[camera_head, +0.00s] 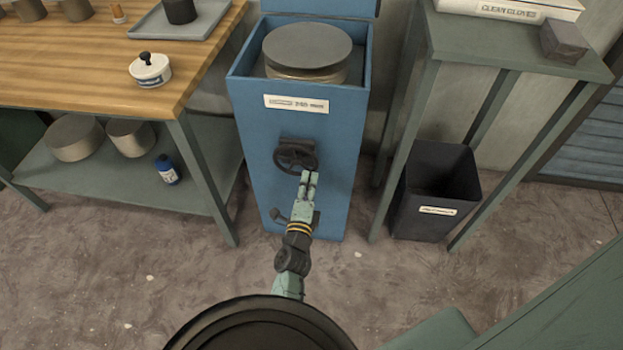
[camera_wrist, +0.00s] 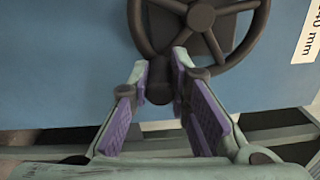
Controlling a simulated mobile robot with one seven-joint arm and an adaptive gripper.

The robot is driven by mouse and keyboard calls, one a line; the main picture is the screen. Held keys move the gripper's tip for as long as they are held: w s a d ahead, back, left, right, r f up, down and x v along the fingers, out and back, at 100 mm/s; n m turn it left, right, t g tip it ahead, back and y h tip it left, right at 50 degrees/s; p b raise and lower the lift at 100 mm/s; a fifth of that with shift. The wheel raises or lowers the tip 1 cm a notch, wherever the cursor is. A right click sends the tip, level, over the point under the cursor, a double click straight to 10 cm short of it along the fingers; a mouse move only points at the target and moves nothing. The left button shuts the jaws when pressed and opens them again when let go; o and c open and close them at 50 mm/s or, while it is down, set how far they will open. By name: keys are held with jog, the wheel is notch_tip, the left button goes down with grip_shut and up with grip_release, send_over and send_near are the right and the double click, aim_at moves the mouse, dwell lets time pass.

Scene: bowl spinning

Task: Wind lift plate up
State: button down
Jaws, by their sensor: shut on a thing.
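The lift plate (camera_head: 307,45) is a round grey disc near the top opening of a tall blue cabinet (camera_head: 290,135). A dark handwheel (camera_head: 296,150) is on the cabinet's front; its rim, spokes and hub also show in the wrist view (camera_wrist: 201,16). My gripper (camera_head: 309,178) reaches up to the wheel's lower right edge. In the wrist view, my gripper's purple-padded fingers (camera_wrist: 160,68) are shut on the wheel's knob (camera_wrist: 159,93) at the bottom of the rim. Part of the knob is hidden between the fingertips.
A wooden-topped workbench (camera_head: 80,85) stands at left, with pots on its lower shelf. A green-grey stand (camera_head: 500,45) and a black bin (camera_head: 433,200) are at right. A small lever (camera_head: 276,214) sits low on the cabinet. The floor in front is clear.

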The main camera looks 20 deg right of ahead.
aim_at(275, 163)
jog(key=w+a+m, duration=0.1)
jog(key=a+m, duration=0.1)
jog(key=m, duration=0.3)
jog(key=w+a+m+b, duration=0.1)
jog(key=a+m, duration=0.1)
jog(key=m, duration=0.2)
jog(key=w+a+f+m, duration=0.1)
jog(key=w+a+m, duration=0.1)
jog(key=m, duration=0.3)
jog(key=shift+m, duration=0.3)
jog(key=m, duration=0.1)
jog(key=a+r+m+b, duration=0.1)
jog(key=m, duration=0.1)
jog(key=w+m, duration=0.1)
jog(key=shift+a+r+m, duration=0.15)
jog(key=shift+r+m, duration=0.1)
jog(key=shift+m, duration=0.05)
jog(key=m, duration=0.1)
jog(key=r+m+b, duration=0.1)
jog(key=shift+w+a+m, duration=0.2)
jog(key=shift+a+m, duration=0.1)
jog(key=shift+w+a+r+m+b, duration=0.1)
jog(key=shift+r+m+b, duration=0.1)
jog(key=shift+r+m, duration=0.45)
jog(key=shift+a+r+m+b, duration=0.1)
jog(key=shift+r+m+b, duration=0.1)
jog(key=shift+m, duration=0.75)
jog(key=c, duration=1.5)
grip_release()
